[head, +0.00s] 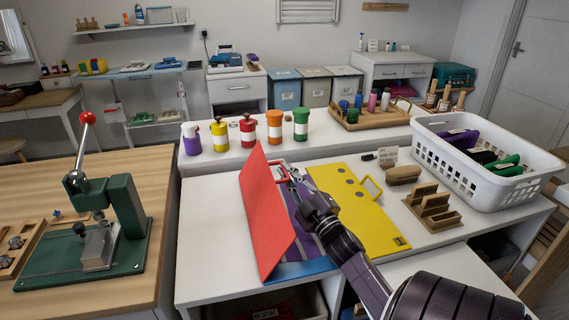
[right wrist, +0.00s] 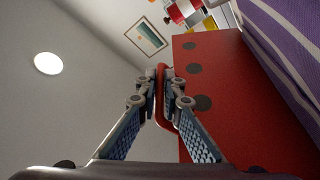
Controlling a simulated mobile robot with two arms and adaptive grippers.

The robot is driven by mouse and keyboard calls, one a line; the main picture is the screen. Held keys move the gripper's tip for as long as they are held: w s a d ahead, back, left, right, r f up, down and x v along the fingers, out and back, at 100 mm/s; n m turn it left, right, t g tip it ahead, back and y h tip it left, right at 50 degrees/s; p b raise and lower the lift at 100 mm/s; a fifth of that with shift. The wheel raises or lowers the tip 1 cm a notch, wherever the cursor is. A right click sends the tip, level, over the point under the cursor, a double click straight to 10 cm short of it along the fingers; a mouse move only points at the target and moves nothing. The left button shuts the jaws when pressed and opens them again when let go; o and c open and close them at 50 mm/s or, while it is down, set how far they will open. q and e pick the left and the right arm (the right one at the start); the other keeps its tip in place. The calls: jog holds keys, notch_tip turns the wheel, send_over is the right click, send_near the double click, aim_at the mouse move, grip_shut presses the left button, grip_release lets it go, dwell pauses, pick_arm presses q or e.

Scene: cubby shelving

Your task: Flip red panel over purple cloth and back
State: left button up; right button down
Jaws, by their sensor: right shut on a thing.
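The red panel (head: 262,215) stands tilted up on edge, hinged near the middle of the white counter. In the right wrist view its dotted face (right wrist: 230,95) fills the right side. The purple cloth (head: 302,238) lies partly hidden behind the panel and under my right arm. It also shows striped purple and white at the upper right of the right wrist view (right wrist: 285,42). My right gripper (head: 291,172) is shut on the red panel's handle (right wrist: 162,90), at the panel's far edge. My left gripper is not in view.
A yellow panel (head: 350,190) with a handle lies flat to the right. A white basket (head: 480,165) and wooden holders (head: 432,207) stand further right. Several coloured jars (head: 248,132) line the ledge behind. A green press (head: 115,230) stands on the left table.

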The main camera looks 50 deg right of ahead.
jog(key=shift+a+f, duration=0.15)
jog(key=shift+f, duration=0.25)
jog(key=c, duration=2.3)
grip_release()
jog(key=shift+o, duration=1.1)
jog(key=shift+w+a+r, duration=0.1)
jog(key=shift+w+r, duration=0.05)
jog(key=v, duration=0.7)
jog(key=shift+s, duration=0.25)
jog(key=shift+c, duration=0.4)
